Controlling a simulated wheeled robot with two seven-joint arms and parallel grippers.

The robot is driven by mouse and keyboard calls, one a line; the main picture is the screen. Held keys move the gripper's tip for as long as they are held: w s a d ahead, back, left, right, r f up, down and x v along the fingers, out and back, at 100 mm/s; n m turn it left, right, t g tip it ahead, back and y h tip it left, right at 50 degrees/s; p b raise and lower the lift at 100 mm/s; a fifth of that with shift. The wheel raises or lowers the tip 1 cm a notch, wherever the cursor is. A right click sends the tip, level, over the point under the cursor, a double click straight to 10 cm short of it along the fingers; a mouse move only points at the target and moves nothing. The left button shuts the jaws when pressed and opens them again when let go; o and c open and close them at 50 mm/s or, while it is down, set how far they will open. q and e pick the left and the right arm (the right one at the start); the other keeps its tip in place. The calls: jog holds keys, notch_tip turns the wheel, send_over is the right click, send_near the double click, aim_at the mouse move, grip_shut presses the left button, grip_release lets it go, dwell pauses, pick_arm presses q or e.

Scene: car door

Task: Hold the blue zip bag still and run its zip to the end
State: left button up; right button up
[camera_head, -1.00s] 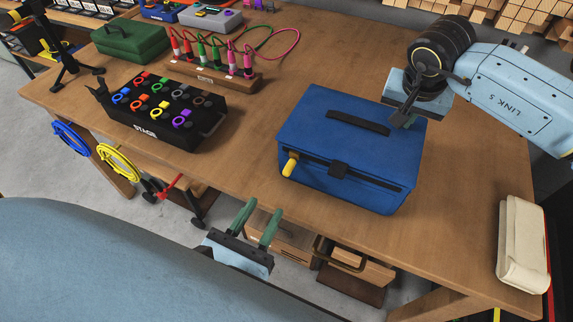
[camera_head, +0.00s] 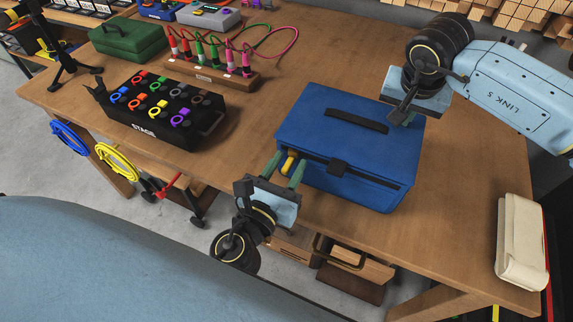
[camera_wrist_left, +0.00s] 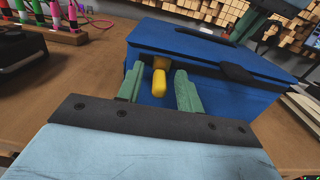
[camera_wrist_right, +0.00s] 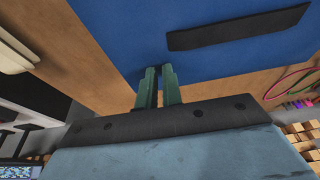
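The blue zip bag (camera_head: 345,150) sits on the table, with a dark zip line along its front and a yellow zip pull (camera_head: 289,162) at the front left. My left gripper (camera_head: 287,168) is open at that corner, its green fingers on either side of the pull with gaps. The left wrist view shows the pull (camera_wrist_left: 159,80) between the spread fingers. My right gripper (camera_head: 403,117) is at the bag's right end. In the right wrist view its fingers (camera_wrist_right: 160,82) are close together at the bag's edge, seemingly on a small dark piece there; the contact is partly hidden.
A black stage box (camera_head: 165,112) and a wooden block with coloured plugs (camera_head: 212,70) stand left of the bag. A cream case (camera_head: 522,243) lies at the table's right edge. The table in front of the bag is clear.

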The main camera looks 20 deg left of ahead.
aim_at(366, 180)
pick_arm(q)
grip_shut()
jog(key=d, duration=1.5)
jog(key=shift+f, duration=0.1)
grip_release()
